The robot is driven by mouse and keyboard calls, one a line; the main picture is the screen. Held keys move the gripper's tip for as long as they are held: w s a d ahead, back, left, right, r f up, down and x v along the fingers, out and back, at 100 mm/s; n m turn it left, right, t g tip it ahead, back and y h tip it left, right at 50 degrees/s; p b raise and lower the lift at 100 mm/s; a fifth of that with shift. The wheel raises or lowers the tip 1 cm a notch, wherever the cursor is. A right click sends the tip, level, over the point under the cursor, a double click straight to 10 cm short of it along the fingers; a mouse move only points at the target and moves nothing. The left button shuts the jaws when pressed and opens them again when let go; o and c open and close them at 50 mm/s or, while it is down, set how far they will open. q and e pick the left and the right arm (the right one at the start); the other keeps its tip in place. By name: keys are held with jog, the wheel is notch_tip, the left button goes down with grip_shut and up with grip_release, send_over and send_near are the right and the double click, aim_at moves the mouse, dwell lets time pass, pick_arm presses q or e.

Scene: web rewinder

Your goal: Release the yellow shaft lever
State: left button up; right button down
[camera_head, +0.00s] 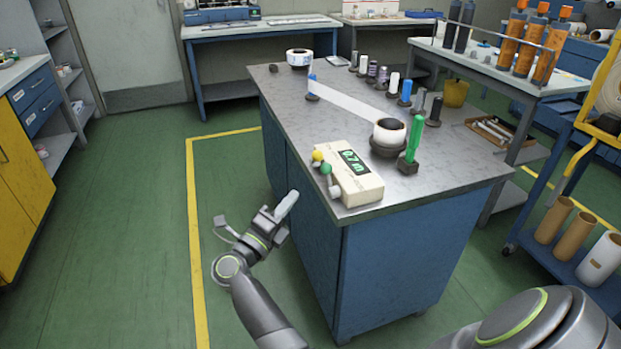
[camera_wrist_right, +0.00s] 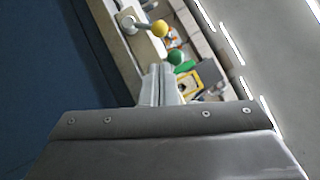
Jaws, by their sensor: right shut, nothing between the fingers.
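The yellow shaft lever (camera_head: 317,155) has a round yellow knob and stands at the left end of a cream box with a green display (camera_head: 362,187), near the bench's left edge. A green-knobbed lever (camera_head: 326,168) is beside it. My right gripper (camera_head: 290,196) is shut and empty, low and left of the bench edge, apart from the levers. In the right wrist view its closed fingers (camera_wrist_right: 162,70) point toward the box side; the yellow knob (camera_wrist_right: 160,28) on its pale arm shows above them, and the green knob (camera_wrist_right: 176,57) near the fingertips. My left gripper is not in view.
The grey-topped bench (camera_head: 255,78) carries a white web, a dark-cored roll (camera_head: 389,133), a green post (camera_head: 413,139) and several small spools behind the box. The bench's blue side lies close to my right gripper. Green floor (camera_head: 110,215) is clear to the left.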

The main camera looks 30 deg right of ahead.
aim_at(315, 159)
jog(key=shift+s+d, duration=0.1)
